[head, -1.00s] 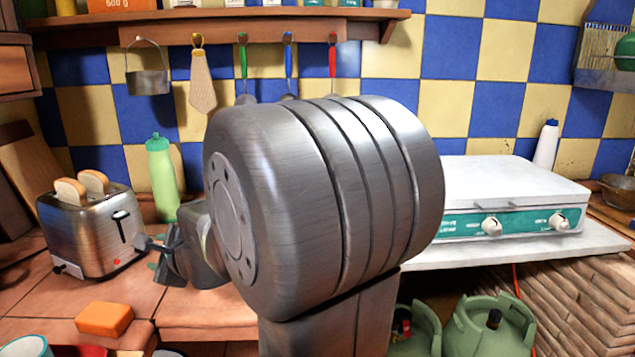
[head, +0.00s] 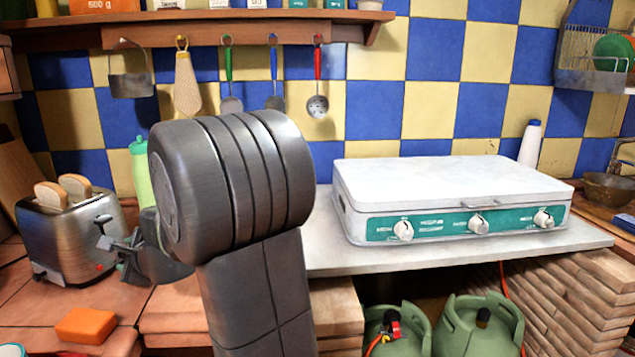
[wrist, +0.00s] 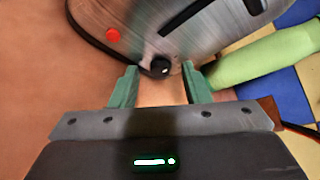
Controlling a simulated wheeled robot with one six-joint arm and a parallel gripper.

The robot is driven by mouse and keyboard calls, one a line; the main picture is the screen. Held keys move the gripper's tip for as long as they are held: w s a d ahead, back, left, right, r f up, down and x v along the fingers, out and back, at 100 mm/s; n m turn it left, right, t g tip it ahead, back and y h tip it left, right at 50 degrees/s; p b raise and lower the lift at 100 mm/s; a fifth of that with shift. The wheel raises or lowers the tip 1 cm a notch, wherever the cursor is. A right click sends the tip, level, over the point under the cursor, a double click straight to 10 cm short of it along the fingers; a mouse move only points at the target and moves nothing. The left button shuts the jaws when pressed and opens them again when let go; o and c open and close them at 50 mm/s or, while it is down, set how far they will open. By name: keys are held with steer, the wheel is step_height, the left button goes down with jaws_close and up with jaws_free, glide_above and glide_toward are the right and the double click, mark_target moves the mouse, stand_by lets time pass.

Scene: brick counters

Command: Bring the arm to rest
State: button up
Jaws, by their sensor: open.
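My gripper (head: 112,255) is at the left in the head view, just right of the toaster's front. In the wrist view my gripper (wrist: 160,88) shows its two green fingers spread apart with nothing held between them. The metal toaster (head: 62,238) holds two slices of bread and stands on the tiled counter. It also shows in the wrist view (wrist: 185,25), close beyond the fingertips; I cannot tell whether they touch it. My arm's large grey joint hides part of the counter in the head view.
A green bottle (head: 140,170) stands behind my gripper. An orange sponge-like block (head: 86,325) lies on the front counter. A white stove (head: 450,195) with its lid shut is at the right. Utensils hang under the wall shelf (head: 220,22). Green gas bottles (head: 480,325) stand below.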

steer(key=p+v, duration=0.2)
steer(key=v, duration=1.2)
steer(key=shift+w+r, duration=0.1)
steer(key=b+x, duration=0.2)
steer(key=x, duration=1.2)
steer(key=shift+a+f, duration=0.15)
steer(key=shift+f, duration=0.1)
steer(key=shift+r+p, duration=0.4)
steer(key=shift+p, duration=0.35)
steer(key=m+g+p, duration=0.1)
steer(key=p, duration=0.3)
steer(key=m+g+p, duration=0.1)
steer(key=p, duration=0.2)
steer(key=shift+d+r+m+p, duration=0.1)
steer(key=shift+d+m+p, duration=0.1)
steer(key=shift+m+p, duration=0.15)
